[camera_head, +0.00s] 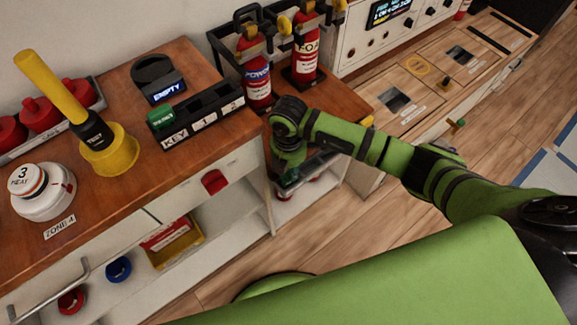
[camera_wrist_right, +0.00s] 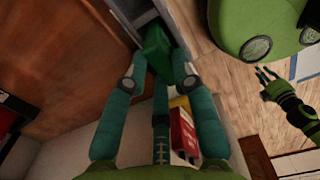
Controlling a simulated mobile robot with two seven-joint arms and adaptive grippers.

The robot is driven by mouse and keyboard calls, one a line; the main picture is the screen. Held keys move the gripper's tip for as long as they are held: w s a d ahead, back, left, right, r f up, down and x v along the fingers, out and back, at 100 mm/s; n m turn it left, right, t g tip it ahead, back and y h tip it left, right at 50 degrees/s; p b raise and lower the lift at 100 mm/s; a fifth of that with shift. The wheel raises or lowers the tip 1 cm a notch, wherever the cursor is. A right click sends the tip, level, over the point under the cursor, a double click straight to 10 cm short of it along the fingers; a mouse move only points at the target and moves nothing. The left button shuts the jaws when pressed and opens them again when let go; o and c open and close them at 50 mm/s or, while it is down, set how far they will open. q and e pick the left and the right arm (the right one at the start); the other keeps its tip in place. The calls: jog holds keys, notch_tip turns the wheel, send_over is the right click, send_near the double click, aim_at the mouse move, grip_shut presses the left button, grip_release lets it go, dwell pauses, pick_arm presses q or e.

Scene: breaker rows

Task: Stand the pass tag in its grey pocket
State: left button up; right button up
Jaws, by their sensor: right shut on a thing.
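My right gripper (camera_wrist_right: 158,72) is shut on a small green piece, which looks like the pass tag (camera_wrist_right: 155,46). The piece shows between the teal fingertips in the right wrist view. A grey edged part (camera_wrist_right: 127,12) lies just beyond it; I cannot tell if this is the grey pocket, or if the tag touches it. In the head view my right gripper (camera_head: 290,165) hangs beside the right end of the wooden counter, and the tag is hidden there. My left gripper is out of the head view; a green hand with dark, spread fingers (camera_wrist_right: 268,80) shows in the wrist view.
The counter (camera_head: 130,190) holds a black key rack (camera_head: 200,118) with a green block, an empty black holder (camera_head: 155,75) and a yellow plunger-like tool (camera_head: 108,150). Two red extinguishers (camera_head: 257,85) stand close behind my right gripper. Open floor (camera_head: 330,225) lies to its right.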

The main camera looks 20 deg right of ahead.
jog(key=o, duration=1)
notch_tip(320, 180, up, 12)
jog(key=shift+f, duration=0.1)
